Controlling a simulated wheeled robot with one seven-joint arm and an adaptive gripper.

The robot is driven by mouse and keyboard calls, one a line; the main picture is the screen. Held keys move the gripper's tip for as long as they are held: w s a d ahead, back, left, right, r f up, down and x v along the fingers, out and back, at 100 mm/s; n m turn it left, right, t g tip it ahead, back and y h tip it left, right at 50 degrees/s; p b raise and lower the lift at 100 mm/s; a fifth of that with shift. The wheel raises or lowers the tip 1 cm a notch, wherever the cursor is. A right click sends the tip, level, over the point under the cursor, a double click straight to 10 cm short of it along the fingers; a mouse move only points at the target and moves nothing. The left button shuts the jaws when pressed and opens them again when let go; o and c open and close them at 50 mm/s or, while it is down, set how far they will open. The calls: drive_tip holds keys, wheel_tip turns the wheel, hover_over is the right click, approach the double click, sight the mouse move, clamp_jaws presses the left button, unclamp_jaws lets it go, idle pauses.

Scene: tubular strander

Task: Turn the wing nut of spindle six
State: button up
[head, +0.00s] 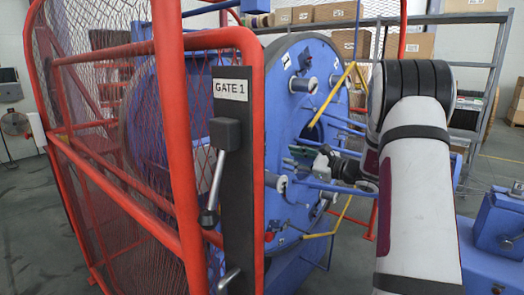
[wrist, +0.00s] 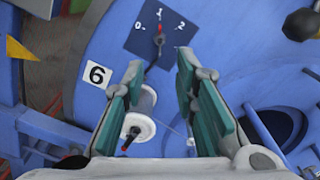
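The white label "6" (wrist: 96,74) is on the blue disc (wrist: 220,45) in the wrist view. Below and right of it is a white spool (wrist: 141,112), partly covered by my left finger. A dark, red-marked piece (wrist: 129,140) sits at the spool's near end; its small size leaves unclear whether it is the wing nut. My gripper (wrist: 159,66) is open, with nothing between its green-padded fingers. A blue plate marked "1" and "2" (wrist: 160,32) with a dark pointer lies beyond the fingertips. In the head view my gripper (head: 306,154) is in front of the blue disc (head: 285,115).
A red mesh guard (head: 185,150) with a "GATE 1" post (head: 240,180) stands left of my arm. Yellow bars (head: 335,92) and blue rods (head: 345,125) project near the disc. A black knob (wrist: 301,24) is at upper right in the wrist view. Shelves with boxes (head: 415,45) stand behind.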

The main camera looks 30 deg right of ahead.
drive_tip(key=x, duration=1.1)
drive_tip(key=shift+w, duration=0.1)
clamp_jaws()
